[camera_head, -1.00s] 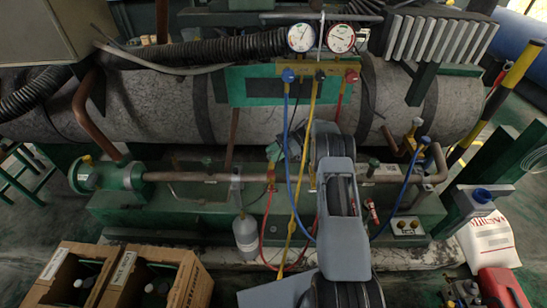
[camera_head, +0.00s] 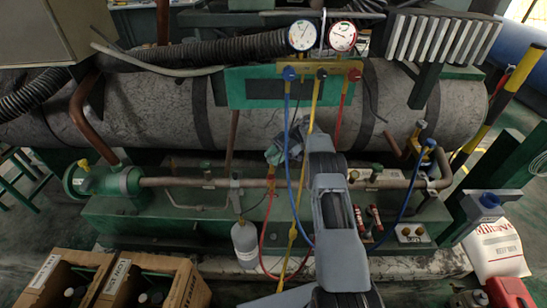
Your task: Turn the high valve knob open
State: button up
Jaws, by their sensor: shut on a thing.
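The manifold (camera_head: 265,87) hangs at the upper middle, with two round gauges above it. Its red knob (camera_head: 355,75), seemingly the high valve knob, is at the right end. A blue knob (camera_head: 290,74) is at the left end. My gripper (camera_head: 283,150) is below the manifold, left of the arm's upper end and apart from the red knob. It is shut on a small teal thing (camera_head: 272,156), whose shape is unclear. The fingertips are small and partly hidden, so the contact is hard to see. How far the red knob is turned cannot be told.
Blue, yellow and red hoses hang from the manifold; the yellow hose (camera_head: 306,150) passes close to my gripper. A grey bottle (camera_head: 245,243) hangs by the pipe (camera_head: 190,182). Open cardboard boxes (camera_head: 185,283) stand lower left. A white sack (camera_head: 497,247) lies at right.

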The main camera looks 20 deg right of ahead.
jog(key=o, duration=0.9)
jog(key=shift+r, duration=0.1)
